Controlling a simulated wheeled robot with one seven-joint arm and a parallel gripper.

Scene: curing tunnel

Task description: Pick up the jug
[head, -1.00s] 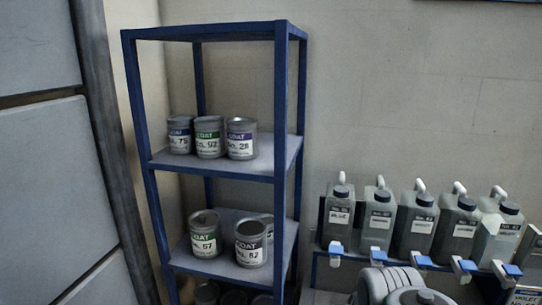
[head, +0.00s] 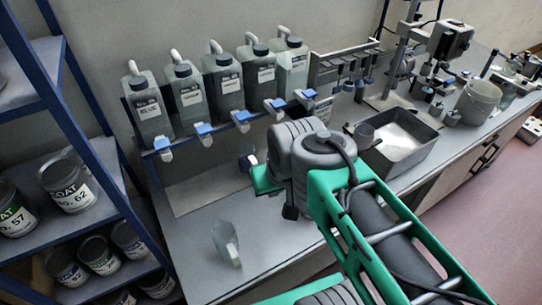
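A clear jug (head: 222,240) with a pale handle stands on the grey bench top, left of my arm in the head view. Nothing touches it. My gripper end (head: 264,181) is over the bench, above and to the right of the jug. My own grey wrist and green arm links cover most of it. Its fingers cannot be made out, so I cannot tell whether it is open or shut.
Labelled canisters (head: 187,93) with blue taps stand in a row on a raised rack behind. A tray of white material (head: 432,137) and a bucket (head: 478,101) are at right. A blue shelf (head: 115,182) with paint cans is at left. Bench around the jug is clear.

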